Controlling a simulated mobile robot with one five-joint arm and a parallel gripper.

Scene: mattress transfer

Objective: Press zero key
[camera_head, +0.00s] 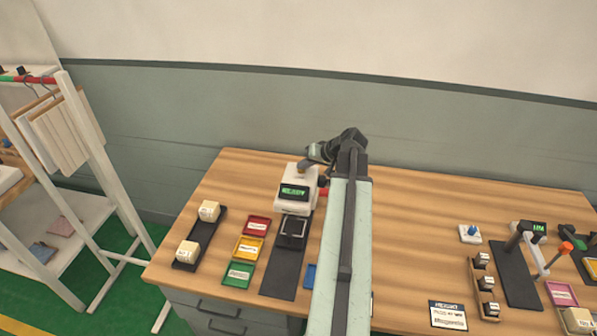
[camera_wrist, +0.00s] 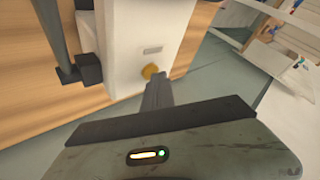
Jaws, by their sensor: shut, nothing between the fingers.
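A white weighing device (camera_head: 308,178) with a dark display showing green text stands toward the back of the wooden table. In the wrist view the device's white body (camera_wrist: 135,35) carries a round orange-yellow key (camera_wrist: 149,72) below a small grey label (camera_wrist: 152,50). I take this key as the zero key; no marking on it is readable. My gripper (camera_wrist: 157,86) is shut and empty, with its tips just below the key in the picture. I cannot tell whether they touch it. In the head view my gripper (camera_head: 314,153) is over the back of the device.
Red (camera_head: 258,228), yellow (camera_head: 248,249) and green (camera_head: 239,274) trays lie left of the black mat (camera_head: 280,283). A black tray (camera_head: 199,239) holds two cream blocks. Another black stand (camera_head: 515,275) is at right. The table middle is clear right of my arm.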

